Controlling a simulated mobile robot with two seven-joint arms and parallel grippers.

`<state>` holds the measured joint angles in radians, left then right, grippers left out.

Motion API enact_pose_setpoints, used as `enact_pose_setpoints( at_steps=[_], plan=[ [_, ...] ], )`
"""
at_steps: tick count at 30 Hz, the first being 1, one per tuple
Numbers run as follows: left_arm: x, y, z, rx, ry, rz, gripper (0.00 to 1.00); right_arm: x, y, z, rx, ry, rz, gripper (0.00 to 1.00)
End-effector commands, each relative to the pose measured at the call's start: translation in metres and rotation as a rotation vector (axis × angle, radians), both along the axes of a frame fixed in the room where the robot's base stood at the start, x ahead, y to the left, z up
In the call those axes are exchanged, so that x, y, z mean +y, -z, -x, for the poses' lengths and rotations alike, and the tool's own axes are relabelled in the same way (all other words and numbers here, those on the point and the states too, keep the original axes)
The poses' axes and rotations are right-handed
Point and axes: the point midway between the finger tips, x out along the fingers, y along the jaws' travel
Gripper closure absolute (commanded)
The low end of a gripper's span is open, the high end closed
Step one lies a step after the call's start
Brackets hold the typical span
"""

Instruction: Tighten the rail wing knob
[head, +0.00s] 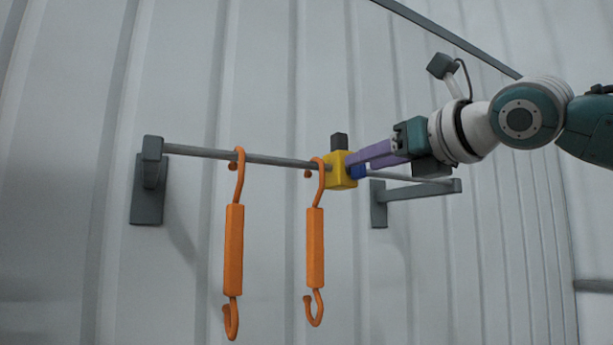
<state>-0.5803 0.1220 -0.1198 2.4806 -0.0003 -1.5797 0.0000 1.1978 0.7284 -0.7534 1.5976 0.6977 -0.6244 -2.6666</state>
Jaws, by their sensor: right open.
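A yellow block (335,172) sits on the grey rail (280,161), with a dark grey piece (339,141) standing up from its top. A small blue piece (360,173) shows at the block's right side, just below my fingers; it may be the wing knob, but I cannot tell for certain. My right gripper (350,163) comes in from the right, its purple fingers pointing left with their tips at the block's right side. It is open. The fingers overlap in this view, so I cannot tell whether they touch anything. My left gripper is not in view.
Grey wall brackets hold the rail at left (148,190) and right (379,204). A ribbed pale wall (70,120) stands behind. The space below the right arm is clear.

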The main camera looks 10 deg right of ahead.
Motion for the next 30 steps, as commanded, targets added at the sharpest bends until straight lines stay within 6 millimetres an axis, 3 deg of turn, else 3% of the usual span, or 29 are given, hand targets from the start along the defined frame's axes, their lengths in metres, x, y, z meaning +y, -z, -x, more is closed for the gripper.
enact_pose_setpoints(
  at_steps=[12, 24, 30],
  plan=[
    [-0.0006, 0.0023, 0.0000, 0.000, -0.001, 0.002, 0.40, -0.0018, -0.0001, -0.0002, 0.001, 0.000, 0.000, 0.56],
    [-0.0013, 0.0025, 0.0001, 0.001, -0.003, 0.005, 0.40, -0.0017, 0.0001, -0.0003, 0.001, -0.001, -0.001, 1.00],
    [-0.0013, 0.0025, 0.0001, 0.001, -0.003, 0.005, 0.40, -0.0017, 0.0002, -0.0003, 0.001, -0.001, -0.001, 1.00]
  ],
)
